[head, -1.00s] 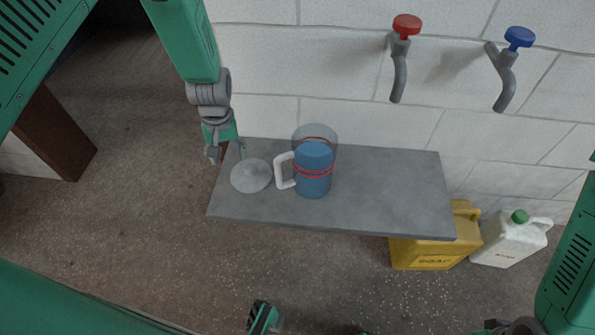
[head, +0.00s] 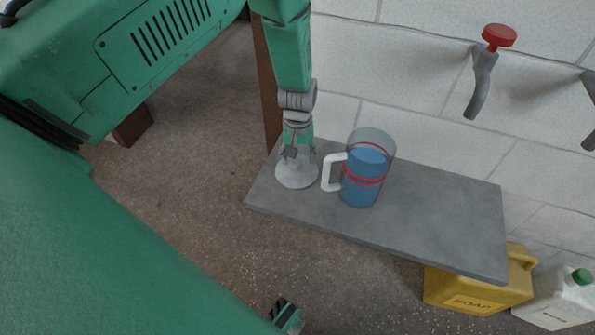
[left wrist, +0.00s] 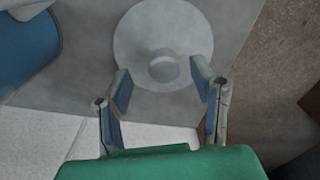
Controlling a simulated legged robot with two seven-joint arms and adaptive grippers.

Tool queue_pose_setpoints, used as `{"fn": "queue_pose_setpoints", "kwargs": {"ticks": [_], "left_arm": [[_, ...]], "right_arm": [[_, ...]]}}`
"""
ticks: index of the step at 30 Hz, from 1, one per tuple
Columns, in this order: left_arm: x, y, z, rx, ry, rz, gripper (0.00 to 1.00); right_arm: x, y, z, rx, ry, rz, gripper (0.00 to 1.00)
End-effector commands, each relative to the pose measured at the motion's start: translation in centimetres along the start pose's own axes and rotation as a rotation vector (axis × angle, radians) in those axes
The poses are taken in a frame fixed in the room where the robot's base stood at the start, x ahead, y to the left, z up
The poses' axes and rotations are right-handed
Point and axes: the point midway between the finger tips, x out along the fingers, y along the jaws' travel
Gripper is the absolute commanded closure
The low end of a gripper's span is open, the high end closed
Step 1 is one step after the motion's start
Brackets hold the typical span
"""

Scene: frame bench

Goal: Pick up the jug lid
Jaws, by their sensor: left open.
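The jug lid (head: 297,172) is a pale grey disc with a raised knob, lying flat near the left end of the grey shelf (head: 440,215). My left gripper (head: 298,152) is open over the lid, pointing down. In the left wrist view the lid (left wrist: 140,35) lies beyond the open fingers (left wrist: 162,80), with its knob roughly centred between them; I cannot tell whether they touch it. The jug (head: 366,170), clear with blue contents, red bands and a white handle, stands upright right of the lid. Only a small green and black part, apparently of my right gripper (head: 287,316), shows.
The jug's handle (head: 328,172) faces the lid closely. A red-knobbed tap (head: 484,75) sticks out from the white block wall. A yellow soap canister (head: 475,292) and a white canister (head: 560,300) stand below the shelf's right end. The shelf right of the jug is clear.

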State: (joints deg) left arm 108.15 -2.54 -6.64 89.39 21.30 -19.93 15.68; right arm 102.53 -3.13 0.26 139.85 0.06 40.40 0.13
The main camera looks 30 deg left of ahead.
Motion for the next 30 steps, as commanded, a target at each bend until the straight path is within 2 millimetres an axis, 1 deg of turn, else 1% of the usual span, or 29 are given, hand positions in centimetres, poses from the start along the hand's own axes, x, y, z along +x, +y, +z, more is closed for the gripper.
{"fn": "queue_pose_setpoints", "kwargs": {"ticks": [1, 3, 6, 8, 14, 15, 17, 18, 19, 27, 30], "left_arm": [[1.3, -0.2, 0.0, -0.001, -0.002, -0.002, 0.49], [2.5, -0.4, 0.0, -0.001, -0.001, -0.001, 0.49], [3.7, -0.3, 0.0, -0.001, 0.000, -0.001, 0.49], [4.0, -0.3, 0.0, -0.001, 0.000, 0.000, 0.49], [3.8, -0.3, 0.0, -0.001, 0.000, 0.000, 0.49], [3.8, -0.3, 0.0, -0.001, 0.000, 0.000, 0.63], [3.8, -0.3, 0.0, -0.001, 0.000, 0.000, 0.84], [3.9, -0.3, 0.0, -0.001, -0.001, 0.000, 0.98], [3.9, -0.3, 0.0, -0.001, -0.001, 0.000, 1.00], [3.9, -0.3, 0.1, -0.001, -0.002, -0.001, 1.00], [3.2, -0.3, 0.1, 0.000, -0.002, -0.001, 1.00]], "right_arm": [[0.9, 0.0, 0.1, 0.000, 0.000, 0.000, 1.00], [1.5, 0.0, 0.1, 0.000, 0.000, 0.000, 1.00], [2.0, 0.0, 0.1, 0.000, 0.000, 0.000, 1.00], [2.1, 0.0, 0.1, 0.000, 0.000, 0.000, 1.00], [1.9, 0.0, 0.1, 0.000, 0.000, 0.000, 1.00], [1.9, 0.0, 0.1, 0.000, 0.000, 0.000, 1.00], [1.9, 0.0, 0.1, 0.000, 0.000, 0.000, 1.00], [1.9, 0.0, 0.1, 0.000, 0.000, 0.000, 1.00], [1.9, 0.0, 0.1, 0.000, 0.000, 0.000, 1.00], [1.9, 0.0, 0.1, 0.000, 0.000, 0.000, 1.00], [1.6, 0.0, 0.1, 0.000, 0.000, 0.000, 1.00]]}}
